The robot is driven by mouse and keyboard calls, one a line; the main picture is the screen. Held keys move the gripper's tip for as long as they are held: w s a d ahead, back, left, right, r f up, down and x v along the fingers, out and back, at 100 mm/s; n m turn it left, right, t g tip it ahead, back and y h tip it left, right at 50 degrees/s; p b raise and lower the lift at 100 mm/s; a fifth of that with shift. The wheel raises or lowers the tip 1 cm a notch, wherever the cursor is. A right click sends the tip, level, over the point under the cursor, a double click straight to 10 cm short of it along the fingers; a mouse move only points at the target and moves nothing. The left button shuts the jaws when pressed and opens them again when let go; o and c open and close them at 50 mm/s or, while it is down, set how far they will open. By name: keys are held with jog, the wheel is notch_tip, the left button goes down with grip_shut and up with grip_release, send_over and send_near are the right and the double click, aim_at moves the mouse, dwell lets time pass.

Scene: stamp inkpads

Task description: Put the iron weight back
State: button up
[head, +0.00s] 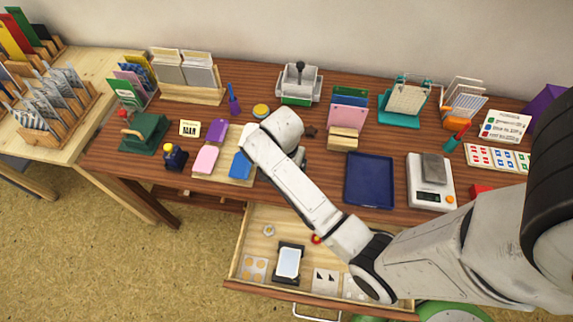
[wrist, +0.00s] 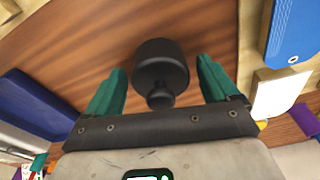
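The iron weight (wrist: 161,70) is a black rounded body with a small knob. In the wrist view it lies between the two green fingers of my gripper (wrist: 160,88), over the brown wood table. Narrow gaps show between the weight and both fingers, so the gripper looks open around it. I cannot tell whether the weight touches the table. In the head view my arm's end hides the fingers. A small dark thing (head: 309,131) shows just right of my wrist there; I cannot tell whether it is the weight.
A navy tray (head: 369,180) and a white scale (head: 422,198) bearing a grey block (head: 434,168) stand to the right. A board with coloured cards (head: 241,168) lies left of my wrist. The open drawer (head: 253,236) juts out below my arm, holding several small items.

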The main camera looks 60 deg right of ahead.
jog(key=shift+r, duration=0.1)
notch_tip(320, 180, up, 11)
jog(key=a+p, duration=0.1)
jog(key=p, duration=0.1)
jog(key=s+a+f+n+y, duration=0.1)
jog(key=s+a+f+n, duration=0.2)
jog(key=s+a+n, duration=0.7)
jog(key=s+n, duration=0.3)
jog(key=n, duration=0.2)
jog(key=shift+s+a+f+n+t, duration=0.2)
jog(key=shift+s+f+n+t, duration=0.1)
jog(key=shift+s+f+t, duration=0.1)
jog(key=shift+s, duration=0.1)
